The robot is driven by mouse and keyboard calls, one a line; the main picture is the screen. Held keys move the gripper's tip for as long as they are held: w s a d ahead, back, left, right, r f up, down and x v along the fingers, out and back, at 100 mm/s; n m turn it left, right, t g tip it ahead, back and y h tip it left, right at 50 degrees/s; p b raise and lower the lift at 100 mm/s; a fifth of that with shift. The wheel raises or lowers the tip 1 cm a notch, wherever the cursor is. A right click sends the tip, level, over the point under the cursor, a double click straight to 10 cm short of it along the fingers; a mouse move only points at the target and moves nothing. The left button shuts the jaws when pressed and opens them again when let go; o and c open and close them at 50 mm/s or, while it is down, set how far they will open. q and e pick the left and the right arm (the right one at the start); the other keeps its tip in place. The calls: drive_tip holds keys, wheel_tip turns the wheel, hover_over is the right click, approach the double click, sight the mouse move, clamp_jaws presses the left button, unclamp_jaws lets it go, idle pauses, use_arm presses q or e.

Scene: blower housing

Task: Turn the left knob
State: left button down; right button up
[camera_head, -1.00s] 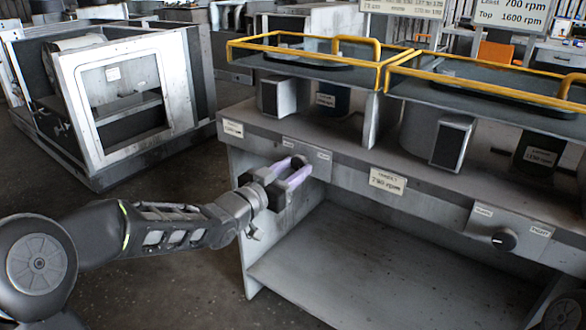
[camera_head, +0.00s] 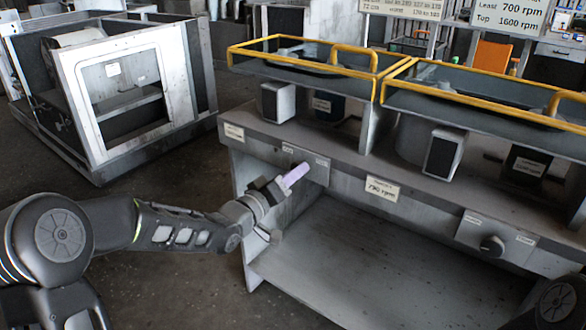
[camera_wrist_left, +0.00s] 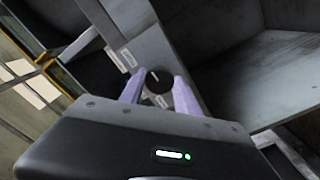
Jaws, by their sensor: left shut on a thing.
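The left knob (camera_wrist_left: 159,82) is dark and round with a pale mark, on a small grey plate (camera_head: 319,172) on the bench front. In the head view my left gripper's fingers mostly cover it. My left gripper (camera_head: 300,169) is shut on the knob. In the left wrist view its two pale purple fingers (camera_wrist_left: 158,78) stand on either side of it. A second black knob (camera_head: 492,245) sits on a similar plate to the right, with nothing touching it. My right gripper is not in view.
A label reading about 790 rpm (camera_head: 382,189) is on the bench front (camera_head: 345,176). A sign (camera_head: 511,14) reads Least 700 rpm, Top 1600 rpm. Yellow-railed trays (camera_head: 302,67) stand above the bench. An open shelf (camera_head: 380,270) lies below. A metal cabinet (camera_head: 90,157) stands left.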

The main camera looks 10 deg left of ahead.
use_arm(q)
drive_tip(key=shift+r+n+p, duration=0.15)
drive_tip(key=shift+n+p, duration=3.4)
drive_tip(key=shift+n, duration=2.45)
drive_tip(key=c, duration=0.9)
unclamp_jaws()
